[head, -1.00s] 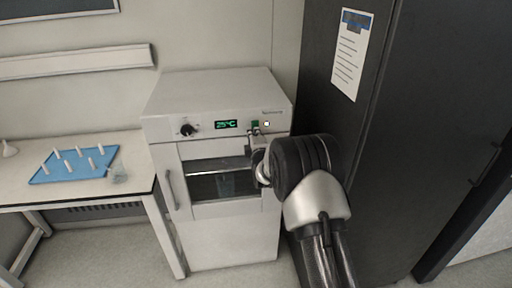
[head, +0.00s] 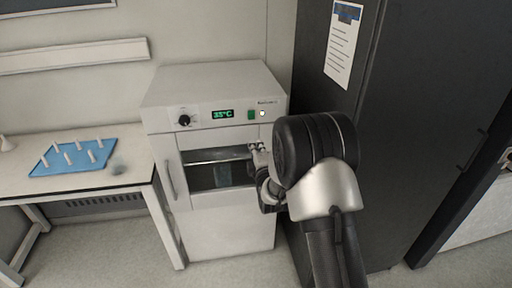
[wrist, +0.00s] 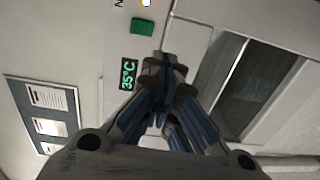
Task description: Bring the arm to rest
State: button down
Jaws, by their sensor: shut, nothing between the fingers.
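My gripper (head: 256,147) is shut and empty. In the head view it is in front of the white oven (head: 215,100), below the right part of its control panel, with my arm blocking the oven's right side. In the wrist view the closed fingers (wrist: 164,68) point toward the panel, beside the green display (wrist: 128,74) and the green button (wrist: 142,27). The display (head: 223,114) reads 35°C. The green button (head: 251,115) and a lit white lamp (head: 262,113) show to its right. I cannot tell if the fingertips touch the oven front.
A dark cabinet (head: 400,120) with a paper sheet stands close on the right. Floor is free below the table.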

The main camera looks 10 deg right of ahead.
jog(key=s+r+m+g, duration=0.3)
jog(key=s+r+m, duration=0.25)
jog(key=s, duration=0.35)
jog(key=s+r+m+g, duration=0.35)
jog(key=s+r, duration=0.25)
jog(key=s, duration=0.2)
jog(key=s+f+m+g, duration=0.2)
jog(key=s+m+g, duration=0.4)
jog(key=s, duration=2.5)
jog(key=m, duration=0.3)
jog(key=shift+s+d, duration=0.15)
jog(key=shift+s, duration=0.15)
